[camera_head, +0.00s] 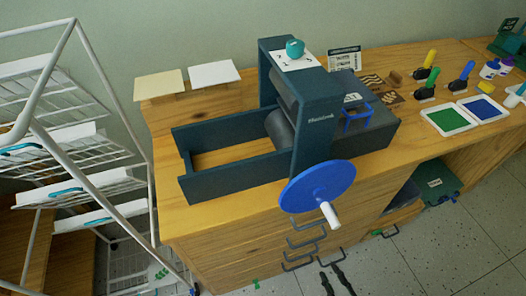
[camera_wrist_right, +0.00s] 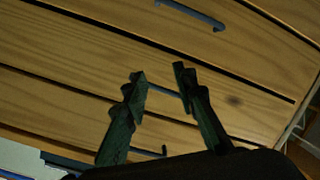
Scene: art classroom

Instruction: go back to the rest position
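My right gripper (camera_head: 329,270) shows at the bottom edge of the head view, in front of the drawers of the wooden cabinet (camera_head: 215,250). Its two dark fingers are apart with nothing held between them. In the right wrist view the gripper (camera_wrist_right: 159,71) is open too, facing the wooden drawer fronts (camera_wrist_right: 80,55). A dark drawer handle (camera_wrist_right: 165,91) shows behind the gap between the fingers; I cannot tell how far off it is. My left gripper is not in view.
A dark printing press (camera_head: 325,110) with a blue wheel (camera_head: 318,186) stands on the cabinet, its white crank handle jutting forward. A white wire rack (camera_head: 150,190) stands at the left. Ink pads (camera_head: 450,119) and several coloured-handled tools lie right. Open floor (camera_head: 450,255) shows at lower right.

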